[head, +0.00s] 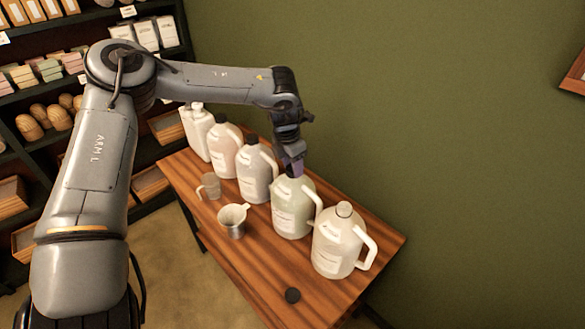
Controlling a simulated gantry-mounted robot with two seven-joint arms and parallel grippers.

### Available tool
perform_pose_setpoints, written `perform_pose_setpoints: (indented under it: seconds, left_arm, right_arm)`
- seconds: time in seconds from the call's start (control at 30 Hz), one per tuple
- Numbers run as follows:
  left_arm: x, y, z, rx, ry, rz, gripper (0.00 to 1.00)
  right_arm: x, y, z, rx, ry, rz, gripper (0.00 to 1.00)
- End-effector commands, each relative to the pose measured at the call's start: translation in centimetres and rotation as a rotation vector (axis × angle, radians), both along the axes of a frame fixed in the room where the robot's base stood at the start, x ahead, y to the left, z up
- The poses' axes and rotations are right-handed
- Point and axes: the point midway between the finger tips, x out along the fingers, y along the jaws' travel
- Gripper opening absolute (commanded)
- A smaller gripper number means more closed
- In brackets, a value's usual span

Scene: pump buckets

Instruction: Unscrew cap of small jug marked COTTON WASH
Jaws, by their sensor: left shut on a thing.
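A row of pale jugs with handles stands on the wooden table; their labels are too small to read, so I cannot tell which one says COTTON WASH. My left gripper (291,164) points down at the top of the second jug from the right (291,209), a pale greenish one. It is shut on that jug's dark cap (294,172), which the fingers mostly hide. The cap appears to be at the jug's neck; I cannot tell whether it is loose. The jug stands upright. My right gripper is not in view.
A metal pitcher (233,222) and a smaller cup (210,186) stand left of the jugs. Shelves (40,95) fill the left; a green wall is behind.

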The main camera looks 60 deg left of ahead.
Motion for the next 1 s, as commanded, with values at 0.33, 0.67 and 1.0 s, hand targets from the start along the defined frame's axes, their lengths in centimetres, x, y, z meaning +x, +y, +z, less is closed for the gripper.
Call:
perform_pose_setpoints:
  seconds: [0.33,0.67,1.0]
  left_arm:
    - [0.0,0.2,-0.2,0.005,-0.001,0.43,0.17]
    - [0.0,0.2,0.0,0.005,-0.002,0.682,0.17]
    - [0.0,0.2,0.0,0.004,0.0,0.688,0.58]
  right_arm:
    - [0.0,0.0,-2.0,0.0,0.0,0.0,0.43]
    - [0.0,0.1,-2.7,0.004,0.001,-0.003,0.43]
    - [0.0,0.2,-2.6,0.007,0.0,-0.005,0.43]
